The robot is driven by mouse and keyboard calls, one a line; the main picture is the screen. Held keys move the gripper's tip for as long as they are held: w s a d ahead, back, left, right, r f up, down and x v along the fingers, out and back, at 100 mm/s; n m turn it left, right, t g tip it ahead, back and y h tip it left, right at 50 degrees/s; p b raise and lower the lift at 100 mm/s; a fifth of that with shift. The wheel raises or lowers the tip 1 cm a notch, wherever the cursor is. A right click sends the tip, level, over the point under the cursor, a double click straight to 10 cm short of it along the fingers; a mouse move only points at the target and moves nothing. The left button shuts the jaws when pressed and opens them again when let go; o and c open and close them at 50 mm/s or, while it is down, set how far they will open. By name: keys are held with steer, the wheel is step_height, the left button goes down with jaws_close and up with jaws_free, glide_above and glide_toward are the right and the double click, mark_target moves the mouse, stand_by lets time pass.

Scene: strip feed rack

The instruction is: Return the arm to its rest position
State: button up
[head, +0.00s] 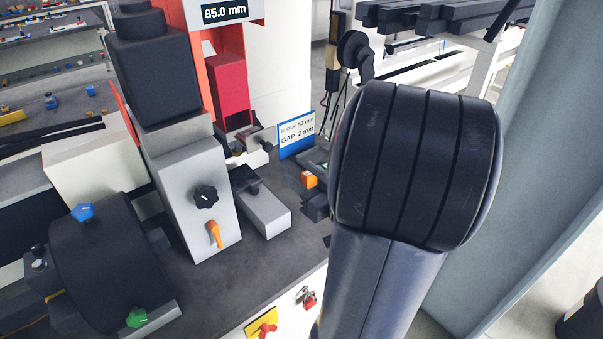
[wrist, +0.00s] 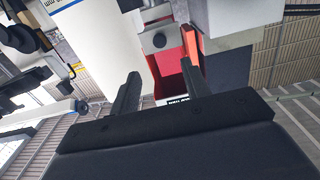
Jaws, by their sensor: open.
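My gripper (wrist: 156,97) shows in the wrist view with its two dark fingers spread apart and nothing between them. A red and white part of the machine lies beyond the fingertips in that view. In the head view my arm's large dark joint and grey link fill the right of the middle; the gripper itself cannot be made out there.
A grey machine block with a black knob (head: 206,196) and an orange lever (head: 215,234) stands on the dark bench at left. A red block (head: 231,90) sits under an "85.0 mm" display (head: 224,12). A blue-edged sign (head: 297,134) stands behind. A grey panel (head: 530,160) rises at right.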

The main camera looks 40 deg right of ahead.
mark_target(270, 148)
steer(key=shift+w, duration=0.1)
steer(key=w+p, duration=0.2)
steer(key=w, duration=0.9)
steer(key=shift+w+a, duration=0.15)
steer(key=shift+w, duration=0.15)
